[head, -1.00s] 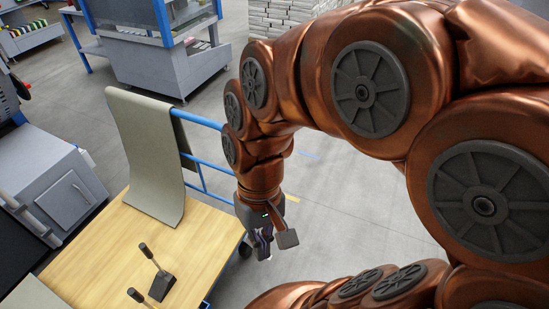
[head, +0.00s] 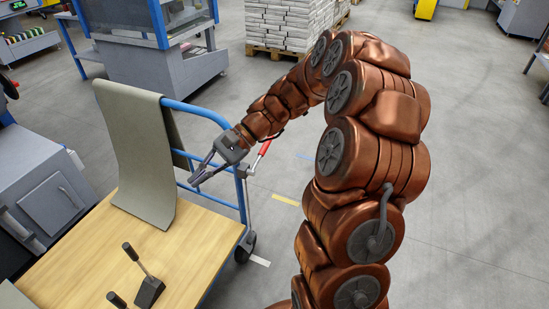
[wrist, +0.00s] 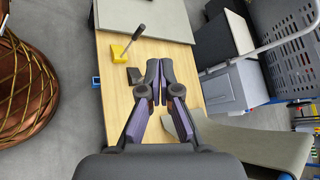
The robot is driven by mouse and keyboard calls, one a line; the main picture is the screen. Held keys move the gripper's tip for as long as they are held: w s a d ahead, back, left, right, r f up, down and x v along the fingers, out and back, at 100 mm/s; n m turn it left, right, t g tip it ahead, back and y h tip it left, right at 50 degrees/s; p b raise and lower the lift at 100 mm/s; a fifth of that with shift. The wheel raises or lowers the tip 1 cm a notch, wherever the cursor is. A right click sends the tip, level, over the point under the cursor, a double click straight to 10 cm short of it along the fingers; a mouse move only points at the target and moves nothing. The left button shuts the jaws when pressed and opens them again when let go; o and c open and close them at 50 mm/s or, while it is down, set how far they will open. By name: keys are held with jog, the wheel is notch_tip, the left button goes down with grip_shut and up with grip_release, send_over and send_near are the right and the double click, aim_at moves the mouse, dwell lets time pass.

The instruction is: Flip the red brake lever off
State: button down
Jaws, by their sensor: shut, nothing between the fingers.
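The red brake lever (head: 264,148) shows in the head view as a short red handle slanting up beside the blue push rail (head: 200,110) of the cart. It is just right of my wrist, partly hidden behind my arm. My gripper (head: 193,181) is left of the lever, over the cart's end near the rail, fingers pointing down and left, away from the lever. In the wrist view my gripper (wrist: 160,64) is shut and empty above the wooden deck. The red lever does not show in the wrist view.
The wooden cart deck (head: 90,262) carries a curved grey-green sheet (head: 140,160) and a black lever on a dark base (head: 149,291). The wrist view shows a lever on a yellow base (wrist: 119,52).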

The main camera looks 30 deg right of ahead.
jog(key=w+d+f+m+t+y+b, duration=0.25)
jog(key=w+d+f+m+t, duration=0.2)
jog(key=w+d, duration=0.25)
jog(key=m+t+h+b, duration=0.2)
jog(key=m+t+b, duration=0.4)
jog(key=m+t, duration=0.15)
send_near(261, 153)
jog(key=w+a+r, duration=0.1)
jog(key=a+r, duration=0.1)
jog(key=a, duration=0.5)
jog(key=s+d+f+m+t+h+b, duration=0.1)
jog(key=s+d+f+m+t+h, duration=0.1)
jog(key=d+f, duration=0.7)
jog(key=d+m+t+h, duration=0.1)
jog(key=d+m+t, duration=0.1)
jog(key=d, duration=0.1)
jog(key=shift+s+b, duration=0.25)
jog(key=shift+b, duration=0.1)
jog(key=shift+h, duration=0.25)
jog(key=w+a+r+b, duration=0.1)
jog(key=w+a+r, duration=0.3)
jog(key=w+a, duration=0.2)
jog(key=shift+w+a+b, duration=0.3)
jog(key=shift+w, duration=1)
